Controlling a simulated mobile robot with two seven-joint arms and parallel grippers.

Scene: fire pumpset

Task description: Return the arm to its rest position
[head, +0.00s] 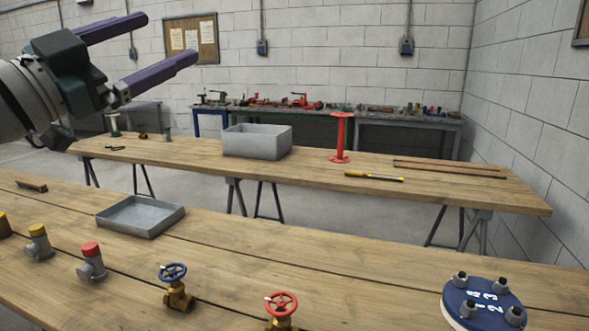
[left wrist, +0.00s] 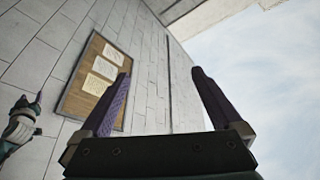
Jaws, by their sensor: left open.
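My left gripper (head: 168,45) is at the upper left of the head view, raised well above the benches. Its two purple fingers are spread apart with nothing between them. In the left wrist view the open fingers (left wrist: 160,85) point up toward the block wall and the sky. Part of another gripper, which looks like my right one (left wrist: 24,120), shows at the left edge of that view; its jaw state is too small to tell.
The near bench holds a shallow grey tray (head: 139,216), a blue-wheel valve (head: 175,287), a red-wheel valve (head: 281,309) and a blue flange (head: 484,306). The far bench holds a grey bin (head: 257,141), a red spool (head: 341,138) and a yellow-handled tool (head: 373,176).

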